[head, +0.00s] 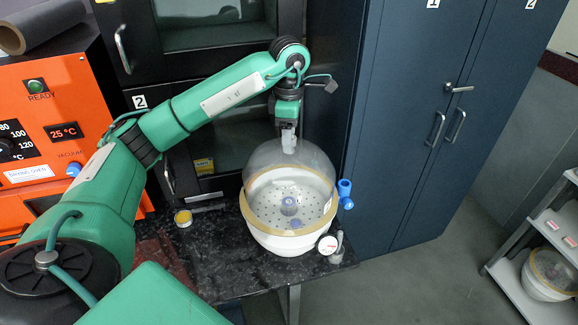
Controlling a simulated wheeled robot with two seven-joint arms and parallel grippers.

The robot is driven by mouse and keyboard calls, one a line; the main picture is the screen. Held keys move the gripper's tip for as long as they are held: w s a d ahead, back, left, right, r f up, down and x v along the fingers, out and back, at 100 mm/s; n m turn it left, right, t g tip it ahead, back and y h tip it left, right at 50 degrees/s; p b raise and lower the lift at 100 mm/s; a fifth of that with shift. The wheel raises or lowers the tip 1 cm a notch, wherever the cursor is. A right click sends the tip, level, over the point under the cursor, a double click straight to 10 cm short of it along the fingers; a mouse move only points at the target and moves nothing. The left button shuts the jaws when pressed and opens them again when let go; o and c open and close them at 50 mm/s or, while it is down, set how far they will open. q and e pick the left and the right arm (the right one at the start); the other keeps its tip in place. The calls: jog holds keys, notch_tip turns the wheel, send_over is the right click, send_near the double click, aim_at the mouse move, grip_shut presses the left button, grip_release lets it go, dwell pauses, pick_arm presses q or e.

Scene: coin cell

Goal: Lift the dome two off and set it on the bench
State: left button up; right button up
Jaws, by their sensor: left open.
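A clear dome (262,163) sits on a white round desiccator base (270,238) with a tan rim, on the dark bench. Through the dome I see a perforated plate with a small bluish-grey piece on it. My left gripper (289,146) points straight down at the dome's top, with its pale fingers at the knob. It is open. I cannot tell whether the fingers touch the knob, which they largely hide. My right gripper is not in view.
The black speckled bench (221,265) has bare room left and front of the base. A small yellow-topped tin (183,218) stands there. A blue valve (345,193) and a round gauge (327,245) stick out at the base's right. An orange oven (45,125) stands left; blue cabinets (420,120) stand right.

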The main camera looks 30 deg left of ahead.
pick_arm(q)
jog(key=shift+f, duration=1.2)
jog(key=shift+c, duration=0.5)
grip_shut()
